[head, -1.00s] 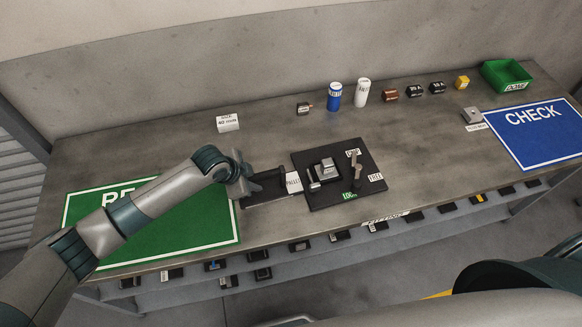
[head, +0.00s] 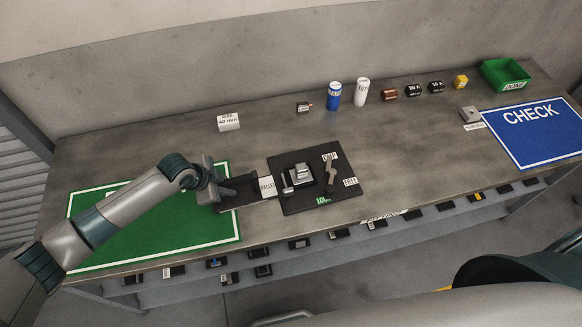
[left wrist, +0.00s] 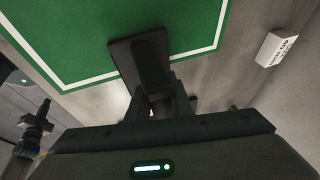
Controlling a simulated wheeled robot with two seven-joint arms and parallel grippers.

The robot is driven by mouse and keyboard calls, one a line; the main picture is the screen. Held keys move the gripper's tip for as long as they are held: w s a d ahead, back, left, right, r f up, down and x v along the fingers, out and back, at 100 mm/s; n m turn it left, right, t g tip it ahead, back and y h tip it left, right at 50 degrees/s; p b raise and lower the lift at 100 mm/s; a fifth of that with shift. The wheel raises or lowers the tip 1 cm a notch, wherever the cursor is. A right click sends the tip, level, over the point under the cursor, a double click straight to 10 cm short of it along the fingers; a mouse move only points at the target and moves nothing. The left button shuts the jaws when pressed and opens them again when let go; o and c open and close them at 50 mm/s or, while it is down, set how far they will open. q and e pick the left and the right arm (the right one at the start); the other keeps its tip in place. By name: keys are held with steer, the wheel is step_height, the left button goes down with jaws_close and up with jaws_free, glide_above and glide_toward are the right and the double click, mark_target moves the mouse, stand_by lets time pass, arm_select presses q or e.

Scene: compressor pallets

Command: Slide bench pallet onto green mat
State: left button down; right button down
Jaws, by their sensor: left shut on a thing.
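The bench pallet (head: 300,204) is a flat black plate with a grey metal compressor part (head: 300,174), a small lever and white tags on it. A dark handle piece with a "PALLET" tag sticks out from its left side. My left gripper (head: 218,191) is shut on this handle, at the right edge of the green mat (head: 150,238). The handle's left end overlaps the mat; the main plate lies on bare bench to its right. In the left wrist view, a dark plate (left wrist: 126,54) reaches over the mat (left wrist: 75,38) beyond the fingers.
A white labelled block (head: 228,122) stands behind the mat. Blue (head: 334,96) and white (head: 362,92) cans and several small parts line the back. A green bin (head: 505,76) and blue CHECK mat (head: 540,135) are at right. Small parts sit on a shelf below the front edge.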

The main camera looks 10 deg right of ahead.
arm_select(q)
steer(key=shift+s+a+f, duration=0.15)
steer(key=shift+a, duration=2.15)
steer(key=shift+s+a+f, duration=0.1)
steer(key=shift+a, duration=2.2)
steer(key=c, duration=1.5)
jaws_free()
steer(key=shift+a+r, duration=0.15)
steer(key=shift+r, duration=0.35)
steer(key=v, duration=1.1)
steer(key=shift+r, duration=0.1)
steer(key=shift+s, duration=0.1)
